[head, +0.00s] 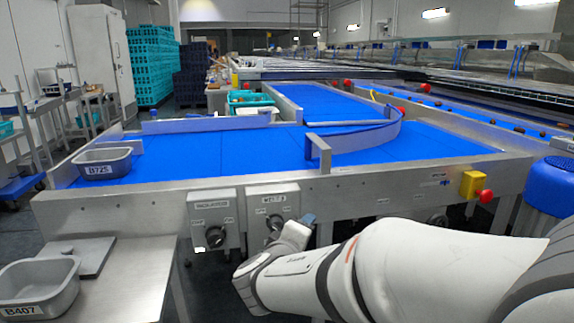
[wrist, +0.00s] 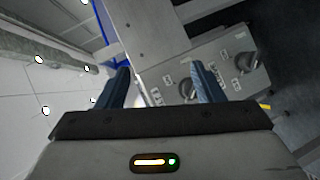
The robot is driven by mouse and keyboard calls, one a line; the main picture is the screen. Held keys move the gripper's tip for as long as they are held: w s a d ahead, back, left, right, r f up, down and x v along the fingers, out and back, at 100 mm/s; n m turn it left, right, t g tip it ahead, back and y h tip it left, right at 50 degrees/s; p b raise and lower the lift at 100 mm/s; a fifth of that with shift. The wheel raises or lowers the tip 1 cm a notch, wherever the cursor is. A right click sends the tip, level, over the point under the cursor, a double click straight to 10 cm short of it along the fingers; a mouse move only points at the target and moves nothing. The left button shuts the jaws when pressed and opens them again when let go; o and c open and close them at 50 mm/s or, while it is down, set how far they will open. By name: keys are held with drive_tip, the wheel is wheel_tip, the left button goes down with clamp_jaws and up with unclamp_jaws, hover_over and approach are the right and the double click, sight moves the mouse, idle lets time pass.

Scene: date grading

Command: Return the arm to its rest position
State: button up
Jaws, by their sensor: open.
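My arm (head: 440,262) reaches in from the right of the head view, low in front of the steel conveyor frame. In the head view, my gripper (head: 307,222) is at the arm's far end, beside the right-hand control box (head: 262,200); its fingers are partly hidden. In the wrist view, my gripper (wrist: 163,85) has two blue-grey fingers spread apart with nothing held between them. A dark knob (wrist: 187,89) appears close to the right finger; whether they touch I cannot tell. Another knob (wrist: 241,64) is farther right.
A second control box (head: 212,232) hangs to the left. The blue conveyor belt (head: 220,158) runs above, with tray B725 (head: 103,170) on it. Tray B407 (head: 40,308) stands on a steel table (head: 125,285) at lower left. A red button (head: 486,196) and blue drum (head: 556,190) are at right.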

drive_tip(key=s+d+r+m+g+h+p, duration=0.1)
drive_tip(key=s+d+r+m+g+p, duration=0.25)
drive_tip(key=s+d+r+p, duration=0.35)
drive_tip(key=s+d+r+m+g+h+p, duration=0.15)
drive_tip(key=s+d+m+g+p, duration=0.3)
drive_tip(key=d, duration=0.45)
drive_tip(key=s+a+r+m+g+y+p, duration=0.2)
drive_tip(key=s+r+y+p, duration=0.5)
drive_tip(key=p, duration=0.8)
wheel_tip(320, 180, up, 4)
drive_tip(key=shift+s+a+r+m+g, duration=0.1)
drive_tip(key=shift+s+a+m+g, duration=0.1)
drive_tip(key=shift+s+m+g, duration=0.8)
drive_tip(key=shift+s+n, duration=0.2)
drive_tip(key=shift+n, duration=0.1)
